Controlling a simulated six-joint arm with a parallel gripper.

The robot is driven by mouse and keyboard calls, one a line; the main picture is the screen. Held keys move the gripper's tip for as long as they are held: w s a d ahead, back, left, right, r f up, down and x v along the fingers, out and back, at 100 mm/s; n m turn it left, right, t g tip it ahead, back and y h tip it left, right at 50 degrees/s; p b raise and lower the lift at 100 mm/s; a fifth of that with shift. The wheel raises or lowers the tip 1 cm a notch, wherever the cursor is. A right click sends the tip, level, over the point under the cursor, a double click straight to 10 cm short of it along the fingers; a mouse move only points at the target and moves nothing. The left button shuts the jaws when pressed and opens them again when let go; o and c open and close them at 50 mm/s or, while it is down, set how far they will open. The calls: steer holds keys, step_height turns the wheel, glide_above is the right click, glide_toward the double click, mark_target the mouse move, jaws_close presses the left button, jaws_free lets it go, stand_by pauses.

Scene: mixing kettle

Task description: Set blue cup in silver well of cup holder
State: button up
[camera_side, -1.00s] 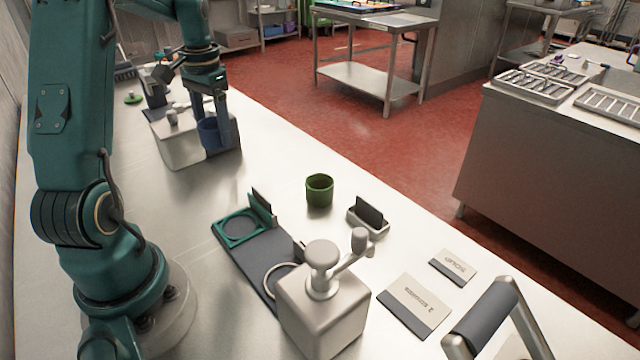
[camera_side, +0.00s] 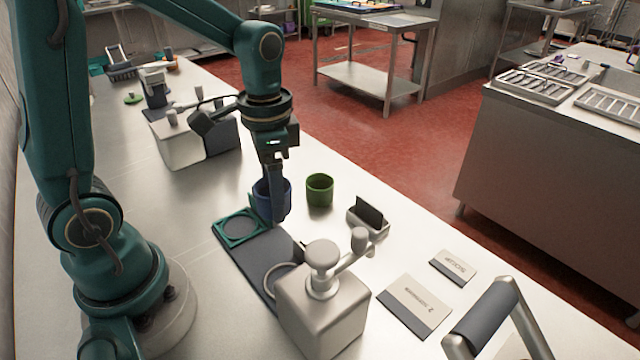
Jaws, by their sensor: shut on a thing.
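My gripper (camera_side: 277,208) is shut on the blue cup (camera_side: 264,193) and holds it upright over the far end of the cup holder. The cup holder (camera_side: 262,257) is a dark flat base with a teal square-framed well (camera_side: 238,228) at its far left end. The silver well (camera_side: 277,276) is a ring at the near end, partly hidden behind the white pump dispenser. The cup is near the teal well, away from the silver ring. I cannot tell its exact height above the holder.
A green cup (camera_side: 319,190) stands just right of the blue cup. A small card stand (camera_side: 368,218) is right of it. The white pump dispenser (camera_side: 322,305) stands close against the silver well. Flat labelled cards (camera_side: 413,304) lie at the right. A grey-white machine (camera_side: 180,143) stands behind.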

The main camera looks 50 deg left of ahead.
steer(key=s+d+m, duration=0.4)
steer(key=d, duration=0.4)
steer(key=shift+f, duration=2.8)
steer(key=shift+f, duration=0.75)
steer(key=o, duration=1.3)
steer(key=shift+o, duration=0.2)
steer(key=shift+s, duration=0.1)
step_height(320, 180, up, 7)
